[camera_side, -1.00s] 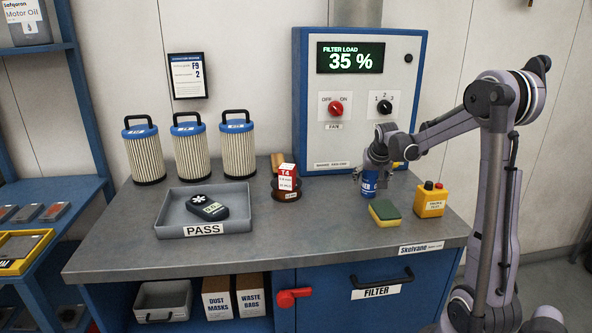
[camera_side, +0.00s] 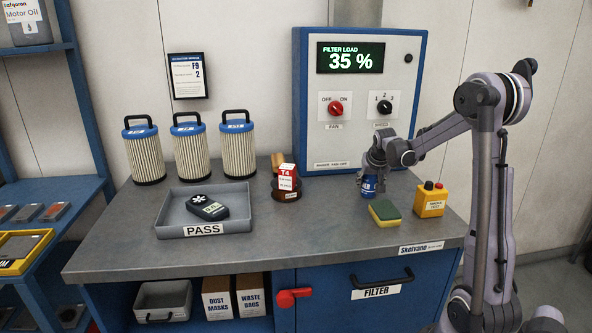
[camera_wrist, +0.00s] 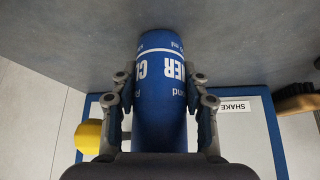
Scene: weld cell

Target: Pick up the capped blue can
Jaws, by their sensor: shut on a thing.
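The blue can (camera_side: 369,186) stands upright at the back right of the bench, in front of the control cabinet. My gripper (camera_side: 372,172) comes down on it from above and covers its upper part. In the wrist view the blue can (camera_wrist: 160,85), with white lettering, fills the space between the fingers of my gripper (camera_wrist: 160,90). One finger lies against each side, shut on it. The cap is hidden by my gripper in both views. I cannot tell whether the can's base touches the bench.
A green-and-yellow sponge (camera_side: 384,213) and a yellow button box (camera_side: 431,200) lie close to the can's right. The cabinet (camera_side: 360,100) stands behind. The front-middle bench is clear.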

